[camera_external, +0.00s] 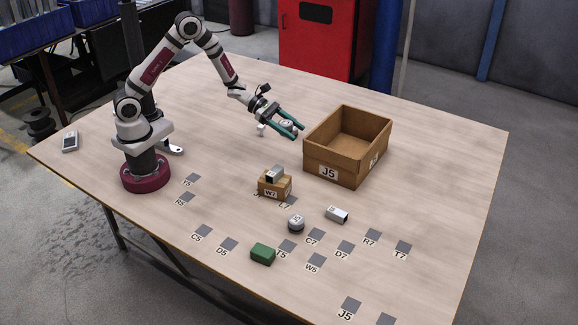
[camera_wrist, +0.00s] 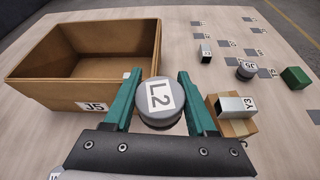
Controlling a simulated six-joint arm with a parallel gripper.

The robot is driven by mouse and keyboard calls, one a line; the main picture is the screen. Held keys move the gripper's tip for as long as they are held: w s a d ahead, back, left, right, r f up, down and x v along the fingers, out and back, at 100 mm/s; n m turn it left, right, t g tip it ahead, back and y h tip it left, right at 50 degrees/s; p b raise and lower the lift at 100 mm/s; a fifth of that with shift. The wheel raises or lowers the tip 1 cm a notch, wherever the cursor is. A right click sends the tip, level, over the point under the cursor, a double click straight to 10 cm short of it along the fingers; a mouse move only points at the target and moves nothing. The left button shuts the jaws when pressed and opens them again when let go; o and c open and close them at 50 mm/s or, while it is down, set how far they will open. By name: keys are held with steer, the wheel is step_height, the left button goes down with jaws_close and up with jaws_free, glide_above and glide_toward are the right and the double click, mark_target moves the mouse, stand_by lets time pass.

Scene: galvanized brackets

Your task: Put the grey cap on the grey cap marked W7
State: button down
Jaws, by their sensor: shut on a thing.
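A round grey cap labelled L2 (camera_wrist: 160,98) sits between the two green fingers of my gripper (camera_wrist: 159,76), which is shut on it. In the external view my gripper (camera_external: 298,131) is left of the big box, and the cap (camera_external: 286,124) is partly hidden by the fingers. The W7 label shows on a small cardboard box (camera_external: 275,190), not on a cap. A metal bracket (camera_external: 274,174) lies on top of that box; its Y3 label shows in the wrist view (camera_wrist: 236,105). Another grey cap (camera_external: 296,224) stands on the table, labelled J5 in the wrist view (camera_wrist: 246,70).
A large open cardboard box marked J5 (camera_external: 328,160) stands right of my gripper. A second bracket (camera_external: 337,214) and a green block (camera_external: 263,254) lie nearer the front. A small white object (camera_external: 261,130) is beside my gripper. Grey labelled squares mark the table front.

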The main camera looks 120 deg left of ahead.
steer(key=s+a+n+y, duration=0.2)
steer(key=s+a+y, duration=0.15)
steer(key=a, duration=0.55)
steer(key=shift+h, duration=0.35)
steer(key=s+a+f, duration=0.1)
steer(key=a+f, duration=0.2)
steer(key=s+a+f, duration=0.2)
steer(key=f, duration=0.1)
steer(key=s+a+f, duration=0.1)
steer(key=a+f, duration=0.1)
steer(key=a, duration=0.1)
steer(key=shift+s+a+f, duration=0.2)
steer(key=shift+a+f, duration=0.1)
steer(key=shift+f, duration=0.45)
steer(key=shift+c, duration=1)
jaws_free()
steer(key=shift+f, duration=0.1)
